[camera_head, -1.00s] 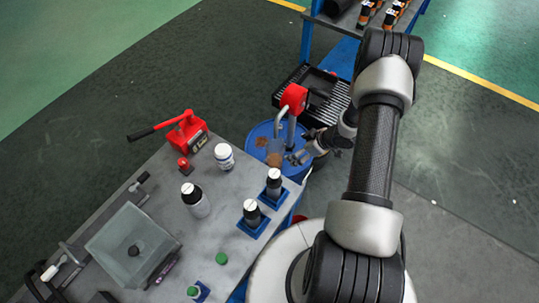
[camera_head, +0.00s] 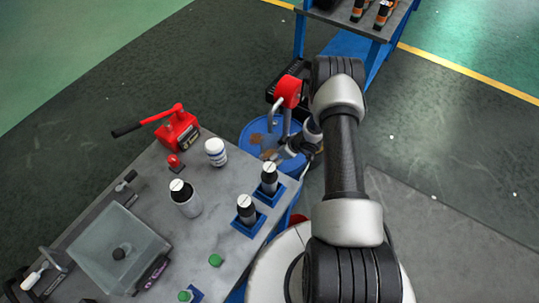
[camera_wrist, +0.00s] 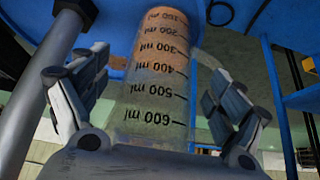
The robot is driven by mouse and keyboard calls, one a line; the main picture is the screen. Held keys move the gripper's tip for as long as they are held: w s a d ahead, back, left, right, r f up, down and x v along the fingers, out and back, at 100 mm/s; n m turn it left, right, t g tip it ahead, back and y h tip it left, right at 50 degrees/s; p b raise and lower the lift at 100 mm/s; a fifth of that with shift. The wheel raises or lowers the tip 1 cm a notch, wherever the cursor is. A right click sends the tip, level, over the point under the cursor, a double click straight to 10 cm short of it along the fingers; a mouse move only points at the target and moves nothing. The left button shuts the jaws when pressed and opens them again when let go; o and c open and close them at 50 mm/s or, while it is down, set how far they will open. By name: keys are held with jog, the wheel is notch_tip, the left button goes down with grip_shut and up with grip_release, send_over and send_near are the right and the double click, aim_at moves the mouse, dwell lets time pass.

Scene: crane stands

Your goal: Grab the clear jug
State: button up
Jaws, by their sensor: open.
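The clear jug (camera_wrist: 160,75) fills the middle of the wrist view, with black millilitre marks that read upside down. It looks tilted there, and a brownish tint shows through its far end. My gripper (camera_wrist: 162,92) is open, with one finger on each side of the jug and the wall between them. I see a gap on the right side; contact on the left I cannot tell. In the head view my gripper (camera_head: 281,153) is over the blue drum (camera_head: 250,133), beside the red pump's spout. The jug is mostly hidden there by my gripper and wrist.
The red hand pump (camera_head: 288,92) with its grey pipe stands on the drum, close to my gripper. The grey workbench (camera_head: 140,190) at left holds bottles (camera_head: 187,200), a white jar (camera_head: 216,152), a red tool (camera_head: 178,132) and a clear box (camera_head: 118,248). Open floor lies at right.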

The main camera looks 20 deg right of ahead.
jog(key=shift+b+x, duration=0.3)
jog(key=shift+x, duration=0.9)
jog(key=shift+c, duration=0.4)
jog(key=c, duration=1.3)
